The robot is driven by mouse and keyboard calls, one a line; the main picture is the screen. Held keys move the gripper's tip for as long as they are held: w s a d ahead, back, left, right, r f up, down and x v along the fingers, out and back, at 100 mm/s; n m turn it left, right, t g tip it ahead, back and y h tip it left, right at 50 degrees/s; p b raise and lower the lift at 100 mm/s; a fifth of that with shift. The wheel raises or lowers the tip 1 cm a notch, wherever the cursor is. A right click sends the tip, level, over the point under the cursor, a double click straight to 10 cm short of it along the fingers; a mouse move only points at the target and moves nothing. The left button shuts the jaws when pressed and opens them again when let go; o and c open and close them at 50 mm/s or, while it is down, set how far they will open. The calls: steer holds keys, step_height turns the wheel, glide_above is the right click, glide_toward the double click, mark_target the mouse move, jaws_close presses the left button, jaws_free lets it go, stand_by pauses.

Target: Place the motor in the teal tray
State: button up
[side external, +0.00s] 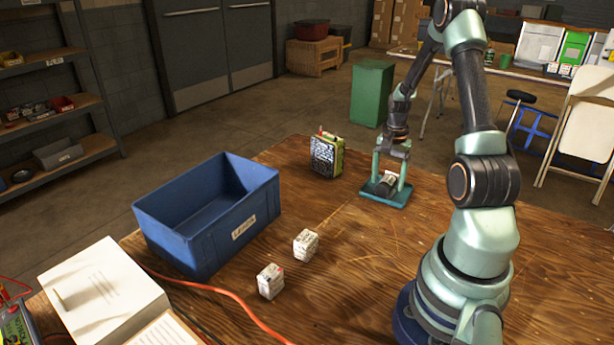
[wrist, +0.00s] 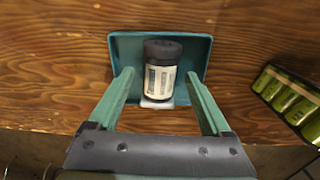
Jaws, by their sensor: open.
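The motor (wrist: 160,79), a small dark cylinder with a pale label, lies in the teal tray (side external: 372,194). In the wrist view it is inside the tray (wrist: 122,47), near the middle, between my gripper's fingers. In the side view the motor (side external: 388,183) is partly hidden by a finger. My gripper (side external: 391,182) points down over the tray. Its two green fingers are spread apart, one on each side of the motor, with visible gaps in the wrist view (wrist: 162,85). Whether the fingertips touch the tray I cannot tell.
A green battery pack (side external: 326,157) stands left of the tray. A blue bin (side external: 208,215) and two small white boxes, one nearer (side external: 270,281) and one farther (side external: 306,245), are farther left. An orange cable (side external: 222,292) crosses the table front. Bare wood lies around the tray.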

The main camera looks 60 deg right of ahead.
mark_target(387, 179)
step_height(387, 179, up, 11)
steer(key=w+a+r+n+t+h, duration=0.1)
steer(key=w+a+r+n, duration=0.25)
steer(key=a, duration=0.35)
steer(key=w+a+r+n+t, duration=0.1)
steer(key=w+a+r+n, duration=0.25)
steer(key=a, duration=0.45)
steer(key=s+a+r+n+t, duration=0.1)
steer(key=a+r+n, duration=0.1)
steer(key=a+n, duration=0.3)
steer(key=s+a+r+n+t+y, duration=0.1)
steer(key=a+n, duration=0.5)
steer(key=a, duration=0.7)
steer(key=shift+s+a+r+t, duration=0.15)
steer(key=shift+s+r+t, duration=0.5)
steer(key=shift+r+t, duration=0.15)
